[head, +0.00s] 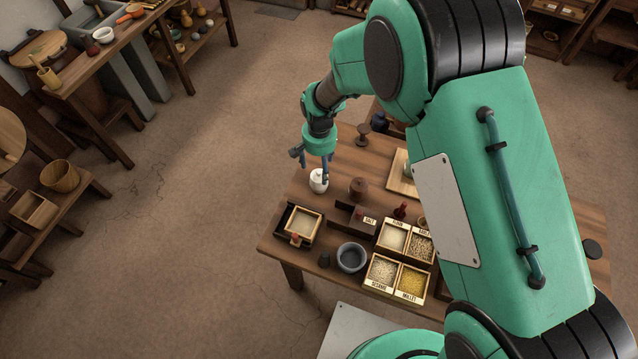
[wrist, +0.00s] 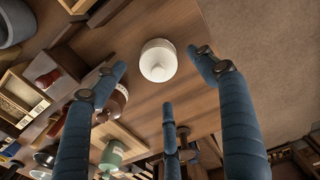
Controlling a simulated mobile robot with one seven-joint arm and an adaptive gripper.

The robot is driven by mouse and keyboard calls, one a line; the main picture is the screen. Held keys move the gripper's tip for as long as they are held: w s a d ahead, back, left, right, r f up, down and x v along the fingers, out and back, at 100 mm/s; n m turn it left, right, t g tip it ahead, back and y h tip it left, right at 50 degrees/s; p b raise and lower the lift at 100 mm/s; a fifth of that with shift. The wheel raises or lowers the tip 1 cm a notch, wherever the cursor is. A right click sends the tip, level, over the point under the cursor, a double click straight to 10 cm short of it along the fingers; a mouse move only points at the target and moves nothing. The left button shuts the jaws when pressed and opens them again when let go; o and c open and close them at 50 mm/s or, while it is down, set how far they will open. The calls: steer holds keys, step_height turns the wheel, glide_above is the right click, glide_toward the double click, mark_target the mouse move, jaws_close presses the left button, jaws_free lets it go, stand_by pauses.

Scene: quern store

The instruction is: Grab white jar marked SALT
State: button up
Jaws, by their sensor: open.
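A small white lidded jar (head: 318,182) stands upright on the wooden table near its left edge. In the wrist view the white jar (wrist: 158,61) shows its rounded top, and no lettering on it can be read. My gripper (head: 313,164) is open and empty, just above the jar in the head view. In the wrist view its blue fingers (wrist: 160,62) are spread, with the jar between and beyond their tips. I cannot tell if any finger touches it. A small SALT label (head: 370,221) shows by a dark wooden box, apart from the white jar.
A dark brown jar (head: 358,188) stands right of the white jar. A grey bowl (head: 351,257), a framed tray (head: 304,222) and several labelled grain boxes (head: 382,271) fill the table's front. A green object (wrist: 113,154) stands on a board. Floor lies left of the table.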

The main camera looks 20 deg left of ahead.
steer(key=shift+f, duration=0.2)
steer(key=shift+s+f+b, duration=0.1)
steer(key=shift+f+b, duration=0.45)
steer(key=shift+f, duration=2)
steer(key=shift+c, duration=0.2)
steer(key=c, duration=1.5)
steer(key=shift+c, duration=0.2)
steer(key=shift+r, duration=0.1)
steer(key=shift+r+p, duration=0.8)
steer(key=shift+r, duration=4.15)
